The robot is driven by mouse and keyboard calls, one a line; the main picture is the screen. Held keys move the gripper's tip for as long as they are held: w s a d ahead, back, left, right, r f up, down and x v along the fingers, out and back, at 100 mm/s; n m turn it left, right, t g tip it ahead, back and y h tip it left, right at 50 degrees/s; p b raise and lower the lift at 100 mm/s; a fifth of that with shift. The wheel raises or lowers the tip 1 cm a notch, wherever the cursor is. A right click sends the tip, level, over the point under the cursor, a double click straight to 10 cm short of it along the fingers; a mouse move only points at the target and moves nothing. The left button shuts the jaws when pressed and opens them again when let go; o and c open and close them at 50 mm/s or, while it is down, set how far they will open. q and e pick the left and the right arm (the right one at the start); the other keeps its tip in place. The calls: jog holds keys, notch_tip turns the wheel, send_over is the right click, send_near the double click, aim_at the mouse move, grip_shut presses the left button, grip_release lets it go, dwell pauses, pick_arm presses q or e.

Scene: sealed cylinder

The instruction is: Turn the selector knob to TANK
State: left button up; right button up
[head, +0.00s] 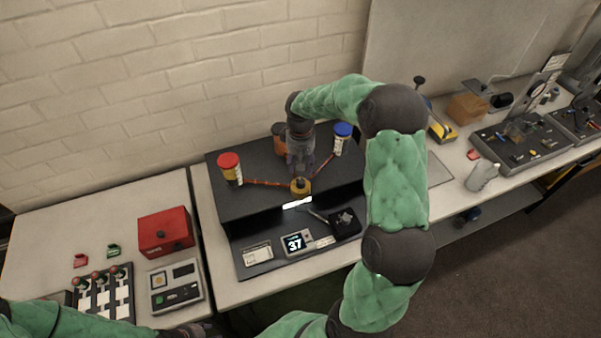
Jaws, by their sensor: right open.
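The selector knob (300,187) looks like a small yellow piece at the front middle of a dark stepped unit (235,203). Which label it points to is too small to tell. My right gripper (300,170) is open, pointing down just above and behind the knob; I cannot tell whether it touches it. A red-capped container (230,170) stands left of the knob and a blue-capped container (342,138) stands behind it to the right. Reddish lines run from both sides towards the knob. My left gripper (190,330) shows only partly at the bottom edge.
A lit display (296,243) reading 37, a label card (257,253) and a small black device (345,223) sit on the unit's lower step. A red box (165,232) and a grey control box (175,287) stand left. An orange object (280,138) is behind my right gripper.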

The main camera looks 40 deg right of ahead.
jog(key=shift+r, duration=1.5)
